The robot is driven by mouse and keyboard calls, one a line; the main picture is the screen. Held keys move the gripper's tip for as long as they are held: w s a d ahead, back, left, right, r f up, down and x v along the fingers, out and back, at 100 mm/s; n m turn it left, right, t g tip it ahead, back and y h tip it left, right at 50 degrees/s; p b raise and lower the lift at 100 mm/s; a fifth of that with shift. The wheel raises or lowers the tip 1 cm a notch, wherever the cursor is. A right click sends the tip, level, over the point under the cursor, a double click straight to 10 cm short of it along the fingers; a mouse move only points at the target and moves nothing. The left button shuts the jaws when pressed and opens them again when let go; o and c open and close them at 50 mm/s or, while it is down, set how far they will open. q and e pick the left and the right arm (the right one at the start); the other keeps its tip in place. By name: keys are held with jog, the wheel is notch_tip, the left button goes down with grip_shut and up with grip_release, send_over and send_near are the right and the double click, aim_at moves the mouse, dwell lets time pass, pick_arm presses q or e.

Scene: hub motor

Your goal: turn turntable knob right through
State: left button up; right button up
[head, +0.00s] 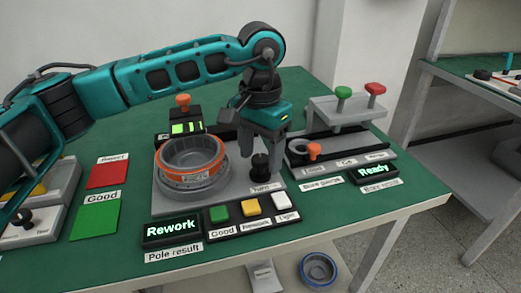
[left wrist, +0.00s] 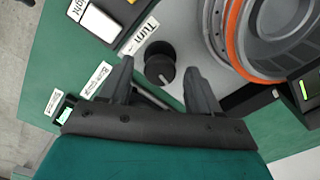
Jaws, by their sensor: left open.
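The turntable knob (head: 260,168) is a small black upright knob on the grey plate (head: 163,203), behind a "Turn" label (head: 264,187). It also shows in the left wrist view (left wrist: 160,57), with a pale line on its side. The turntable (head: 192,160) beside it holds a grey ring part with an orange band. My left gripper (head: 262,156) points down over the knob, open. In the left wrist view its two fingers (left wrist: 160,68) stand apart on either side of the knob's near part. I cannot tell whether they touch it. My right gripper is not in view.
A "Rework" display (head: 172,229) and green, yellow and white buttons (head: 250,208) lie in front. The bore gauge stand (head: 340,150) with an orange knob is at the right. A post with an orange top (head: 183,101) stands behind the turntable. Red and green pads lie left.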

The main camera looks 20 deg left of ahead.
aim_at(260, 158)
pick_arm(q)
notch_tip(260, 158, up, 13)
jog(key=p, duration=0.2)
jog(key=shift+p, duration=0.3)
